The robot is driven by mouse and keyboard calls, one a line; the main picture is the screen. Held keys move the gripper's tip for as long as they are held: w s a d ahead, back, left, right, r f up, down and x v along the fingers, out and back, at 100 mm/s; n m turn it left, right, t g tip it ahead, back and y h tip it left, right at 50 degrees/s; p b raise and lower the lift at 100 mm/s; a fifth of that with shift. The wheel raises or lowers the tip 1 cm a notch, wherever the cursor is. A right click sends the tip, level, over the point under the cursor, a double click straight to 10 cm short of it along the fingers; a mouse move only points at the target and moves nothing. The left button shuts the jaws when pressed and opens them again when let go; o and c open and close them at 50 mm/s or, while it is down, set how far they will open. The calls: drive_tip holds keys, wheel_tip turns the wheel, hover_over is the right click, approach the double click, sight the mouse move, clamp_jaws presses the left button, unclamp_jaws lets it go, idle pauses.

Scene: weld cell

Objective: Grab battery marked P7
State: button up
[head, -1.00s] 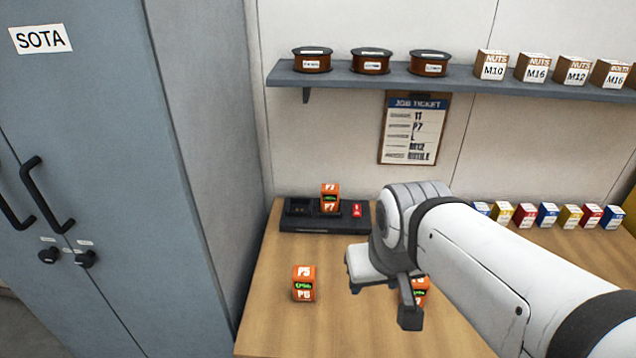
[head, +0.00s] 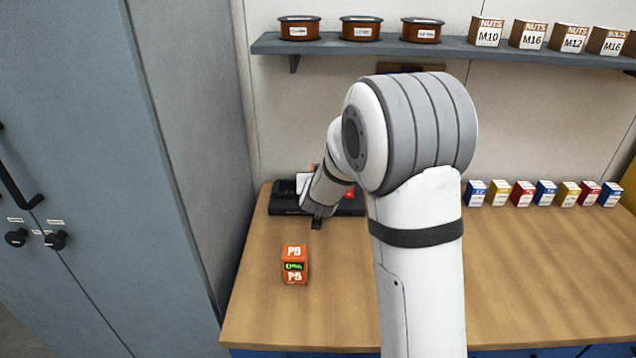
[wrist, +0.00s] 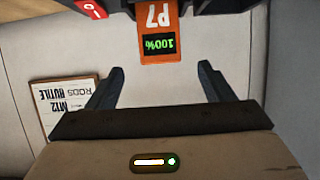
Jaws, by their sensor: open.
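The orange battery marked P7 (wrist: 158,35) shows upside down at the top of the wrist view, with a green 100% display. It sits at the dark charger (wrist: 207,7), which in the head view (head: 283,202) stands at the back left of the bench. My gripper (wrist: 163,80) is open and empty. The battery is beyond the fingertips, roughly in line with the gap and not between the fingers. In the head view my wrist and gripper (head: 317,221) are in front of the charger and hide most of the battery.
Small coloured boxes (head: 545,193) line the back right. A shelf (head: 460,68) with spools and nut boxes runs above. A grey cabinet (head: 90,110) is at left.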

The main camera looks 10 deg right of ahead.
drive_tip(key=shift+p+x, duration=1)
drive_tip(key=shift+x, duration=3)
drive_tip(key=shift+r, duration=0.2)
drive_tip(key=shift+w, duration=0.1)
drive_tip(key=c, duration=1.4)
